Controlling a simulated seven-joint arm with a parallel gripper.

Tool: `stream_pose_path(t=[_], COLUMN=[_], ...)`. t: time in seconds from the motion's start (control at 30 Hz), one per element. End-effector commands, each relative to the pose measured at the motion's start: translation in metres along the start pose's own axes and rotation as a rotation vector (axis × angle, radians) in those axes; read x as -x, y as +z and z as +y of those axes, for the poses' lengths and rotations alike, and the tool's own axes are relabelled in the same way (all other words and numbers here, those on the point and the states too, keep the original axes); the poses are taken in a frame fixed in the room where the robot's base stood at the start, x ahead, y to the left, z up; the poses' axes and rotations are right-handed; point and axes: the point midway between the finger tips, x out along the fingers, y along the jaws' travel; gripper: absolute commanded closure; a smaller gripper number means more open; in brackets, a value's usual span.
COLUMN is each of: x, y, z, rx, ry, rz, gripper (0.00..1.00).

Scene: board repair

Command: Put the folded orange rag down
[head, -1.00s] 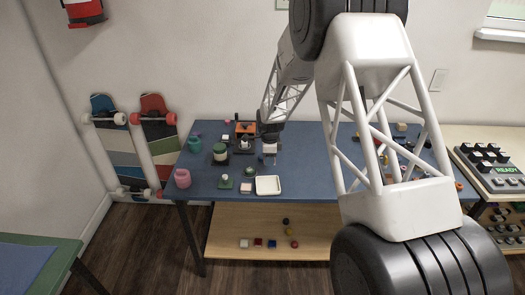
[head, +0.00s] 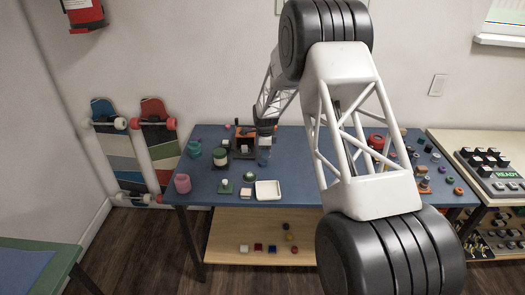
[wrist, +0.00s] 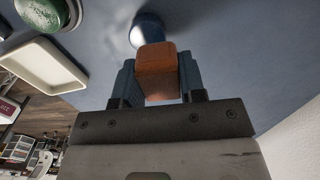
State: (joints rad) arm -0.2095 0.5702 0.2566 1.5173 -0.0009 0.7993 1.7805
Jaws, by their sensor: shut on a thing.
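The folded orange rag (wrist: 156,72) is a small block-like bundle between the two fingers of my gripper (wrist: 157,80) in the wrist view. The fingers are shut on its sides. A blue rounded thing (wrist: 148,30) shows just past the rag, over the blue table top (wrist: 230,50). In the head view my gripper (head: 265,140) is over the back left part of the blue table (head: 215,184). The rag is too small there to make out in its grip. I cannot tell whether the rag touches the table.
Several small parts lie at the right.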

Motion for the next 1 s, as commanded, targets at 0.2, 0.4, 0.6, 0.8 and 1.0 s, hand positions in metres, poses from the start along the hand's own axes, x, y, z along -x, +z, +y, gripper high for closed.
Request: stream_pose_path(t=[0.2, 0.4, 0.6, 0.8, 1.0], x=[-0.003, -0.005, -0.005, -0.005, -0.005], y=[0.006, 0.01, 0.011, 0.011, 0.012], z=[-0.027, -0.046, -0.054, -0.055, -0.056], rx=[0.0, 0.0, 0.0, 0.0, 0.0], ry=[-0.001, 0.0, -0.001, 0.0, 0.0], rz=[0.0, 0.0, 0.0, 0.0, 0.0], gripper=[0.85, 0.85, 0.85, 0.85, 0.85])
